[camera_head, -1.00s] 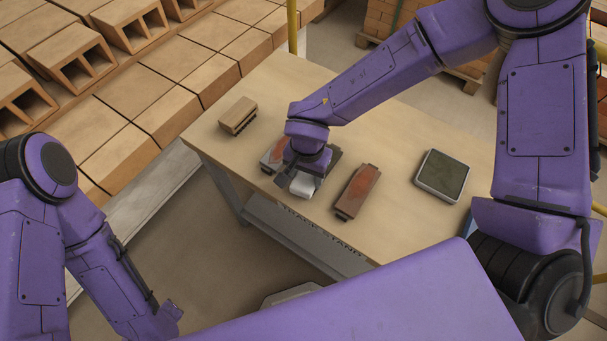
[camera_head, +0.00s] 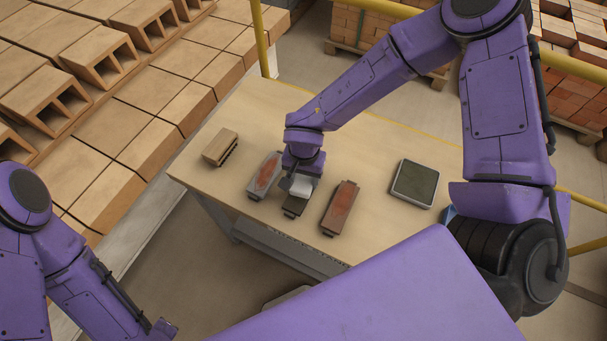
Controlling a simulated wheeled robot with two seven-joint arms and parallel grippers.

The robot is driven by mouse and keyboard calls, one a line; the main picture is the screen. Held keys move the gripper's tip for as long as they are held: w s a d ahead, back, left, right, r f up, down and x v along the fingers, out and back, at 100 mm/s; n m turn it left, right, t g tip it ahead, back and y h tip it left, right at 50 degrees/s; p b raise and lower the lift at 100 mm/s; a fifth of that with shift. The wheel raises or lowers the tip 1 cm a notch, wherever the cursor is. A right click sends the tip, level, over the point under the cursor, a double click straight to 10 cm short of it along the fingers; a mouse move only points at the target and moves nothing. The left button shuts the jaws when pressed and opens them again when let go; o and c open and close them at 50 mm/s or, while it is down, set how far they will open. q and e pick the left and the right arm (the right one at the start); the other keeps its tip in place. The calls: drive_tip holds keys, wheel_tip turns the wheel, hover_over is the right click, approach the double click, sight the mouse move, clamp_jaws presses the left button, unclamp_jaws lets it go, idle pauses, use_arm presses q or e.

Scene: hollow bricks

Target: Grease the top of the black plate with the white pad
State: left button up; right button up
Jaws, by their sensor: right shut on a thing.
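The black plate (camera_head: 293,208) lies on the workbench between two other plates. Its near end shows; its far part is hidden by my right gripper and the pad. My right gripper (camera_head: 299,177) points down over the plate, shut on the white pad (camera_head: 301,187). The pad is at or just above the plate's top; I cannot tell whether they touch. My left arm comes in at the lower left, and its gripper fingers do not show.
A grey plate with a reddish patch (camera_head: 264,174) lies close on the left, a brown plate (camera_head: 340,208) on the right. A brush-like block (camera_head: 221,147) and a dark-topped square device (camera_head: 415,183) are on the workbench (camera_head: 375,235). Hollow bricks (camera_head: 48,95) fill the upper left.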

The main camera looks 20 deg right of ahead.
sight(303, 178)
drive_tip(key=shift+w+a+r+p, duration=0.1)
drive_tip(key=shift+r+p, duration=0.65)
drive_tip(key=shift+r, duration=0.15)
drive_tip(key=shift+r+p, duration=0.55)
drive_tip(key=shift+p, duration=0.2)
drive_tip(key=shift+r+p, duration=0.5)
drive_tip(key=shift+r, duration=0.5)
